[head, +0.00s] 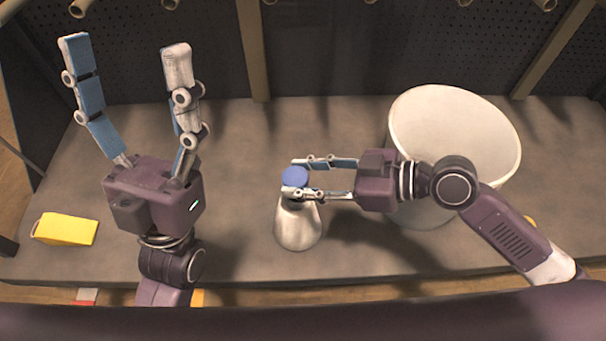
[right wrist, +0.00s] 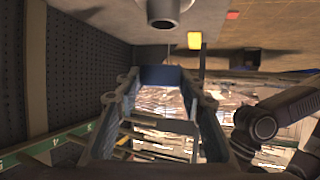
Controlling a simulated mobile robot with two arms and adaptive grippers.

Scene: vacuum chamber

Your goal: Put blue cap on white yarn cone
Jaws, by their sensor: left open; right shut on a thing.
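The white yarn cone (head: 299,228) stands upright on the grey surface near the middle of the head view. Its narrow tip with a dark hole shows at the top of the right wrist view (right wrist: 163,12). My right gripper (head: 294,178) is shut on the round blue cap (head: 294,177), between its fingertips. The cap hides the cone's tip in the head view. In the right wrist view the cap (right wrist: 160,75) shows apart from the tip, with a gap between them in the picture. My left gripper (head: 126,55) is open and empty, raised at the left.
A large white bin (head: 460,105) stands at the right, behind my right arm. A yellow block (head: 65,229) lies at the far left; it also shows in the right wrist view (right wrist: 195,40). A dark perforated wall (head: 320,50) closes the back.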

